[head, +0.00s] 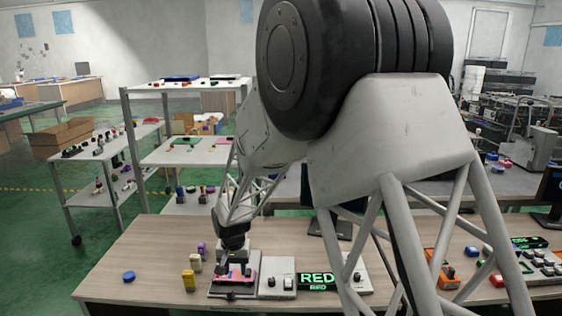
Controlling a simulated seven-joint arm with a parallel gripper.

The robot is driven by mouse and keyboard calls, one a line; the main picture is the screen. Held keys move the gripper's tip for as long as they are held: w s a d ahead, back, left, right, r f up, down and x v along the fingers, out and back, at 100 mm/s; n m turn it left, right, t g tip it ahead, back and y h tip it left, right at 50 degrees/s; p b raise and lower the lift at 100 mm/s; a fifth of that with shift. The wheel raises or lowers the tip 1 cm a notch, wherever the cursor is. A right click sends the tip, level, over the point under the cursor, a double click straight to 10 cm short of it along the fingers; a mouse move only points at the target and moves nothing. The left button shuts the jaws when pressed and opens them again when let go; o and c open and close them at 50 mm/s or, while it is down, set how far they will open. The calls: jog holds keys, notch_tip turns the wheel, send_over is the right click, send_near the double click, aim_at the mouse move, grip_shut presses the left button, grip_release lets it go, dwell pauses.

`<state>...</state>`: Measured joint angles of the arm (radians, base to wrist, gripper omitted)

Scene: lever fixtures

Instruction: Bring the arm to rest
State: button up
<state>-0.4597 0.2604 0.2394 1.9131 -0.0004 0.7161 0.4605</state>
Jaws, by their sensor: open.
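My arm reaches forward and down over the wooden table (150,250) in the head view. My gripper (236,264) is at the end of it, small in the picture and partly hidden by its own dark wrist. It is open, low over a grey fixture (222,290) with a pink part on it. I cannot tell whether the fingers touch the pink part. A light grey panel (270,292) with black knobs stands just right of the fixture.
A black display (318,281) reads RED in green. Yellow (189,281), cream (196,263) and purple (202,249) pieces stand left of the fixture. A blue disc (129,277) lies farther left. An orange box (441,270) is at right. The table's left end is mostly clear.

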jog(key=s+d+r+t, duration=0.1)
jog(key=s+d+r, duration=0.6)
jog(key=d+r, duration=0.25)
jog(key=s+d+r, duration=0.7)
jog(key=d+r, duration=0.2)
jog(key=d, duration=0.2)
jog(key=s+d+r, duration=0.1)
jog(key=s+d, duration=0.3)
jog(key=s, duration=0.3)
jog(key=s+d+r+t, duration=0.1)
jog(key=s+d, duration=0.3)
jog(key=s, duration=0.4)
jog(key=s+d+r, duration=0.2)
jog(key=s+d, duration=0.3)
jog(key=s, duration=0.3)
jog(key=shift+s, duration=0.2)
